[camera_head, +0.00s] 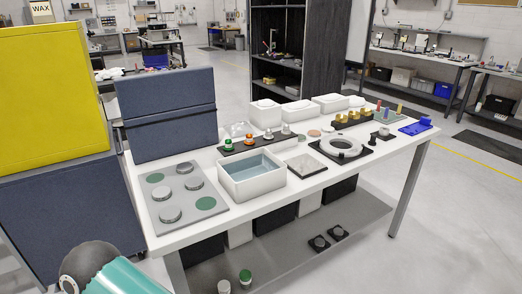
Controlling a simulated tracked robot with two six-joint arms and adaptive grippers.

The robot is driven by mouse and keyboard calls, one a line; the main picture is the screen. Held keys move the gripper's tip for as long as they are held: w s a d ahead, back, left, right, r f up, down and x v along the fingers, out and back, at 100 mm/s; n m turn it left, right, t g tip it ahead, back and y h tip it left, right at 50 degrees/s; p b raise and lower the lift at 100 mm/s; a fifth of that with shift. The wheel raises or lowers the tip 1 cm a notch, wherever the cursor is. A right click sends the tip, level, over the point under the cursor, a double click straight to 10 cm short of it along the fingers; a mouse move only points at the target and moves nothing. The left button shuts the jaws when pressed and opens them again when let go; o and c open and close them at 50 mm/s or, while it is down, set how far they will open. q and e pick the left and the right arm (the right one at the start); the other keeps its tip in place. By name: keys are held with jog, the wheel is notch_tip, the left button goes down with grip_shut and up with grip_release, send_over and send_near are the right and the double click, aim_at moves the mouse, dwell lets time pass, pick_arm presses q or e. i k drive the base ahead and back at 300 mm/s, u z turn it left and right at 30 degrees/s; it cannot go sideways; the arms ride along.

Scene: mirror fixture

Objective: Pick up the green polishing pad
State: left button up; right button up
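Several things here are green, and I cannot tell for sure which is the polishing pad. A small green-topped round piece (228,145) stands at the left end of a black rack (240,150), beside an orange-topped one (249,140) and pale ones. Two flat green discs, one at the back left (154,178) and one at the front right (206,203), lie on a grey plate (181,221) with several grey round pieces. Neither gripper is in view.
A dark blue panel (166,105) rises at the table's back left.

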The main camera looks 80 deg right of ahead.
aim_at(228, 147)
jog(key=z, duration=0.35)
jog(key=i, duration=0.35)
jog(key=u, duration=4.15)
jog(key=i, duration=0.6)
jog(key=u, duration=5.65)
jog(key=i, duration=0.5)
